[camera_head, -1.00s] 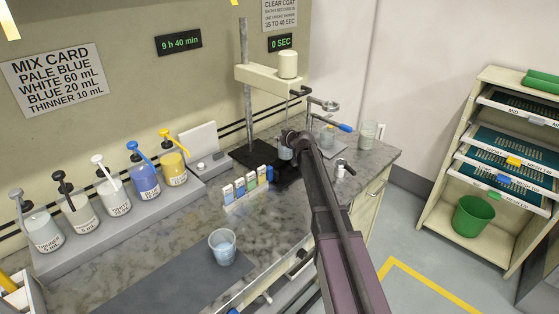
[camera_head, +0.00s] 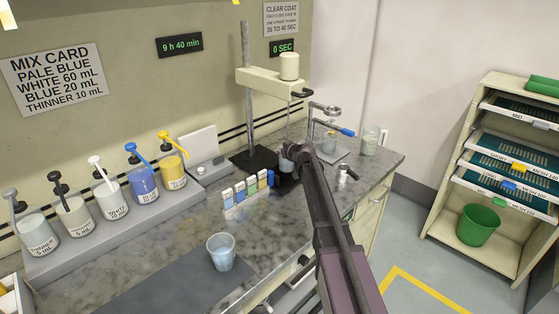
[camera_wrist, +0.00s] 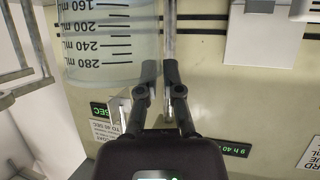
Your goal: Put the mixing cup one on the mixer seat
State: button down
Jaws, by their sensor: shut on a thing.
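A clear graduated mixing cup (camera_wrist: 108,45) fills the upper left of the wrist view, with its mL marks upside down there. My gripper (camera_wrist: 158,72) is shut on its side wall, one finger over the cup's edge. In the head view my gripper (camera_head: 290,152) is at the mixer, and the cup (camera_head: 286,165) is partly hidden behind it. The cup is by the mixer's shaft, over or on the dark mixer seat (camera_head: 286,187); I cannot tell whether it touches. The mixer (camera_head: 270,82) has a cream head on a metal post.
Another cup (camera_head: 221,252) with pale blue contents stands on the front counter. Several pump bottles (camera_head: 143,184) line the left ledge. A glass jar (camera_head: 369,141) and a blue-handled tool (camera_head: 340,129) are to the right.

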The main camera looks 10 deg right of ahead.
aim_at(280, 159)
jog(key=shift+f+b, duration=1.7)
jog(key=shift+f, duration=0.15)
jog(key=c, duration=0.8)
grip_release()
jog(key=shift+s+r, duration=0.1)
jog(key=p+v, duration=0.5)
jog(key=v, duration=0.6)
jog(key=shift+s+d, duration=0.2)
jog(key=shift+s, duration=0.15)
jog(key=shift+r, duration=0.15)
